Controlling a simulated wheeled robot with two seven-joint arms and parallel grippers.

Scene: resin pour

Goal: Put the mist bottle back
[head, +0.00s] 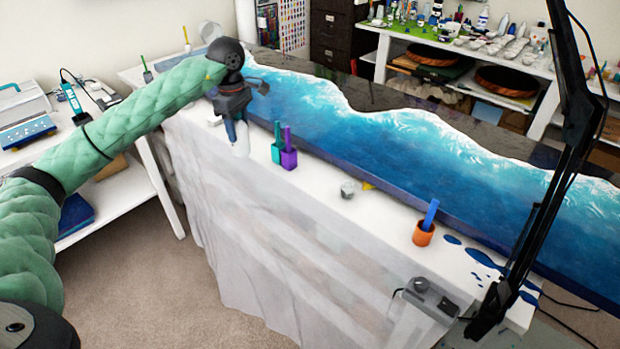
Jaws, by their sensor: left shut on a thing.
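My left gripper (236,116) reaches in from the left over the near left part of the covered table. It is shut on the mist bottle (241,145), whose white lower body shows below the fingers. The bottle looks close to upright at the table's near edge. I cannot tell whether its base touches the tabletop. The bottle's upper part is mostly hidden by the gripper. My right gripper is not in view.
Teal and purple cups (289,159) stand just right of the bottle. The blue resin slab (350,140) fills the table behind. A black jointed stand (545,215) rises at right.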

